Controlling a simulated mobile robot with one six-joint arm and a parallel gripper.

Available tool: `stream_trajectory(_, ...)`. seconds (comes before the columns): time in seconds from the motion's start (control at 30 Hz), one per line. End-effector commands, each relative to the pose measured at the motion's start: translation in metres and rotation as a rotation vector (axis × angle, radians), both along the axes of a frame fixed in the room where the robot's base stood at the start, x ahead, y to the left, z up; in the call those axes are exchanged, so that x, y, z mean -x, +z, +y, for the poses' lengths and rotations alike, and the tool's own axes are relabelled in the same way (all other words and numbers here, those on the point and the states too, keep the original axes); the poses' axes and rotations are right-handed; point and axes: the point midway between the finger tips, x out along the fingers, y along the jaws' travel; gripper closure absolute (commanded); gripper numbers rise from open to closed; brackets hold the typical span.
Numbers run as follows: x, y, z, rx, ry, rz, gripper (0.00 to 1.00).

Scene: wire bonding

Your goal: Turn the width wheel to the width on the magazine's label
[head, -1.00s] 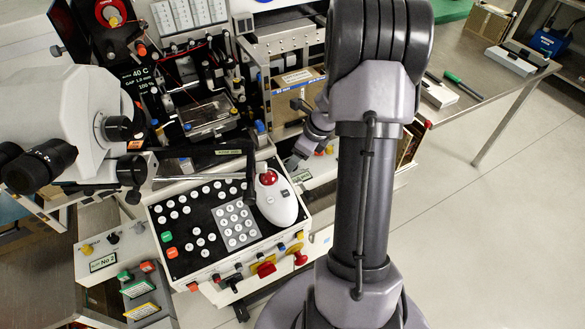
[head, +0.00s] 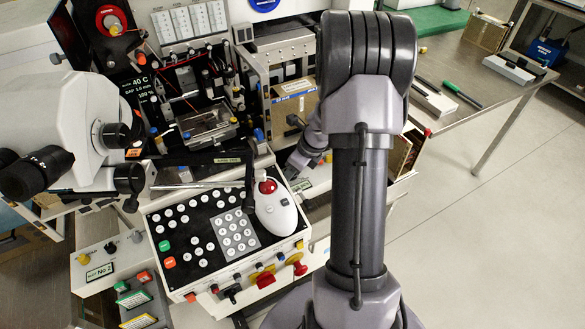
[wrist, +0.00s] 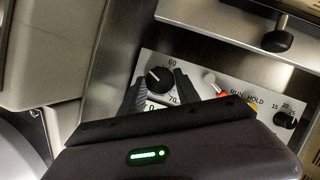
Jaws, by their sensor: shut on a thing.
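The width wheel (wrist: 158,77) is a black knob with a white pointer line on a light panel in the wrist view. Its scale shows 60 above it and 70 at lower right; the pointer is towards the upper left, and its exact reading is unclear. My gripper (wrist: 161,84) has one dark finger on each side of the wheel and is shut on it. In the head view, the fingertips and the wheel are hidden by my arm. A brown box with a white and blue label (head: 297,87), possibly the magazine, stands on the machine behind my wrist; its text is unreadable.
Right of the wheel are a RUN/HOLD switch with a red part (wrist: 221,92) and a smaller black knob (wrist: 286,119). A metal ledge with a black thumbscrew (wrist: 277,41) overhangs the panel. A keypad console (head: 220,235) and white mouse (head: 275,210) lie left of my arm.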

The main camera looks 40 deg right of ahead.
Motion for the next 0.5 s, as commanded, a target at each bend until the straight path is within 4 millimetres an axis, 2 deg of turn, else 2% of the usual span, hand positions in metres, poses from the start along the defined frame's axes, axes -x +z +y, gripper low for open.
stream_trajectory(0.03, 0.0012, 0.0061, 0.0028, -0.003, -0.071, 0.004, 1.00)
stream_trajectory(0.2, 0.0011, 0.0028, 0.0028, -0.002, -0.275, 0.002, 1.00)
stream_trajectory(0.47, 0.0008, 0.0011, 0.0018, 0.000, -0.289, 0.001, 1.00)
stream_trajectory(0.5, 0.0008, 0.0011, 0.0018, 0.000, -0.289, 0.001, 0.56)
